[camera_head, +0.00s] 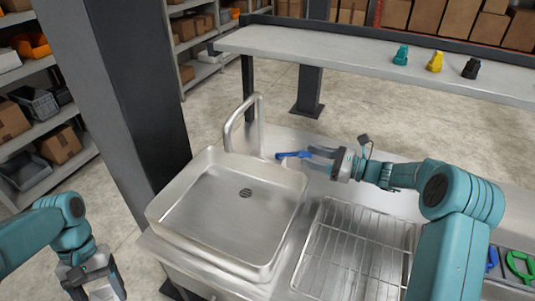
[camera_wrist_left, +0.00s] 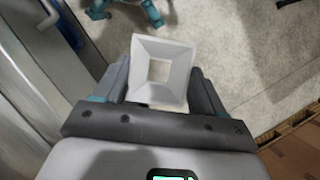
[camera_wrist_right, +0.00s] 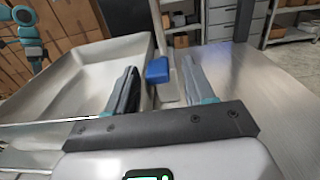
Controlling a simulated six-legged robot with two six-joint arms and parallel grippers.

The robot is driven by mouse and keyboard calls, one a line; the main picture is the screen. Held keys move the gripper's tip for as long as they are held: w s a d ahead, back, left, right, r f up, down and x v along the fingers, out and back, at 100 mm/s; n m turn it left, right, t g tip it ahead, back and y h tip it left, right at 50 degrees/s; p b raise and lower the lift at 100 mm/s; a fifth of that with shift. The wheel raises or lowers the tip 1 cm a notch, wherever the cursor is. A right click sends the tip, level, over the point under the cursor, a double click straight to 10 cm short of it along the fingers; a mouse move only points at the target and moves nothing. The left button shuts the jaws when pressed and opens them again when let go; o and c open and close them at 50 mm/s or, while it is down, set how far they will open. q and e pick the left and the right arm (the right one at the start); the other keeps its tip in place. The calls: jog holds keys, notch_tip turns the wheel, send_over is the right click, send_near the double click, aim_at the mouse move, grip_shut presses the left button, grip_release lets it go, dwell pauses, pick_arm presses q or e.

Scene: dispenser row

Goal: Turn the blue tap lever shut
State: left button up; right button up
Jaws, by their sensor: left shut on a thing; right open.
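The blue tap lever (camera_head: 284,155) is beside the base of the silver tap (camera_head: 259,125), at the sink's back right corner. My right gripper (camera_head: 318,158) is open and points at the lever from the right. In the right wrist view the lever's blue end (camera_wrist_right: 157,70) shows in the gap between the two fingertips; I cannot tell whether either finger touches it. My left gripper (camera_head: 97,285) is low at the left, away from the sink. In the left wrist view it is shut on a pale, square, funnel-shaped piece (camera_wrist_left: 162,48).
The steel sink basin (camera_head: 225,215) is empty. A wire drying rack (camera_head: 350,250) lies right of it. A dark post (camera_head: 125,80) stands left of the sink. A shelf (camera_head: 330,50) behind carries teal, yellow and black pieces.

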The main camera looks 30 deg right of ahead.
jog(key=b+v, duration=0.1)
jog(key=v, duration=0.8)
jog(key=shift+s+d, duration=0.15)
